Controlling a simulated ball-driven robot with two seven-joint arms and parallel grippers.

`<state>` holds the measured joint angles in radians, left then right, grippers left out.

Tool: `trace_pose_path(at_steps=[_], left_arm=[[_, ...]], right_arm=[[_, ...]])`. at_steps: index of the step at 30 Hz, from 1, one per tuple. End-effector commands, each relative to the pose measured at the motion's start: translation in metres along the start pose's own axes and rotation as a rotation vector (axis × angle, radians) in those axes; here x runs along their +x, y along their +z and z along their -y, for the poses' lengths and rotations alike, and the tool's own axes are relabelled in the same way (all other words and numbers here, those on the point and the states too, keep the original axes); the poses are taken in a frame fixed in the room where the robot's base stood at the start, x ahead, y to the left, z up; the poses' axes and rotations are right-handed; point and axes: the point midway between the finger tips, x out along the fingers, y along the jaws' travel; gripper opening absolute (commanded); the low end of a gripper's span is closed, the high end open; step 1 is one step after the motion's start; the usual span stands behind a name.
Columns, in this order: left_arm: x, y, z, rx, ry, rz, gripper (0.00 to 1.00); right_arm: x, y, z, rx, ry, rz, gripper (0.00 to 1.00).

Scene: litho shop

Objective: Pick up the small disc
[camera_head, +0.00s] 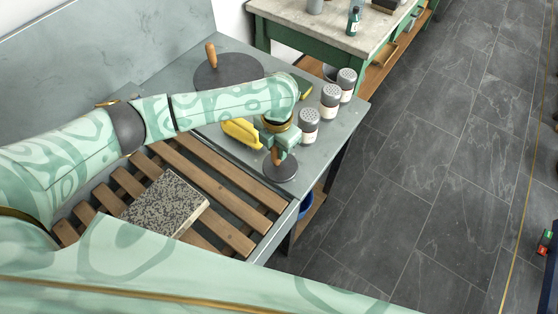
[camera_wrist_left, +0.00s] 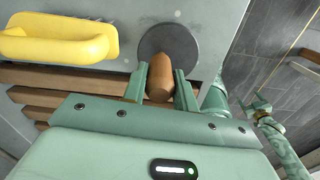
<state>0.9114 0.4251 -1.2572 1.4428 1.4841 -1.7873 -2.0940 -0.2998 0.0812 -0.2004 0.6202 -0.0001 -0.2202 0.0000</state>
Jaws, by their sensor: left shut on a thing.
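The small disc (camera_head: 286,172) is dark grey and round with an upright brown wooden handle. It is at the front of the grey bench, near the slatted section's right end. My left gripper (camera_head: 277,153) is above it, shut on the handle. In the left wrist view, the handle (camera_wrist_left: 160,74) stands between the two green fingers and the disc (camera_wrist_left: 172,42) shows behind it. I cannot tell whether the disc touches the bench. My right gripper (camera_wrist_left: 254,104) shows small at the right of the left wrist view, apart from the disc; its jaws are unclear.
A yellow-handled tool (camera_head: 240,132) lies just left of the gripper. Several shakers, one nearest (camera_head: 309,128), stand along the bench's right edge. A larger handled disc (camera_head: 228,72) is at the back. A speckled slab (camera_head: 166,204) lies on the wooden slats (camera_head: 222,203).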

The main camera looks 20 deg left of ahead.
Motion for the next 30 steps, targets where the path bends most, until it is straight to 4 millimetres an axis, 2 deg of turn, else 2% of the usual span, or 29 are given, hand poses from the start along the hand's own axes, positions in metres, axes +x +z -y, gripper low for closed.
trace_pose_path(at_steps=[23,30], left_arm=[[-0.002,0.001,-0.002,-0.001,0.004,0.003,0.0],[-0.017,0.002,-0.001,0.0,0.002,0.005,0.0]], right_arm=[[0.0,0.0,0.0,0.001,0.0,0.0,0.76],[-0.006,-0.002,0.0,0.001,0.001,-0.003,0.76]])
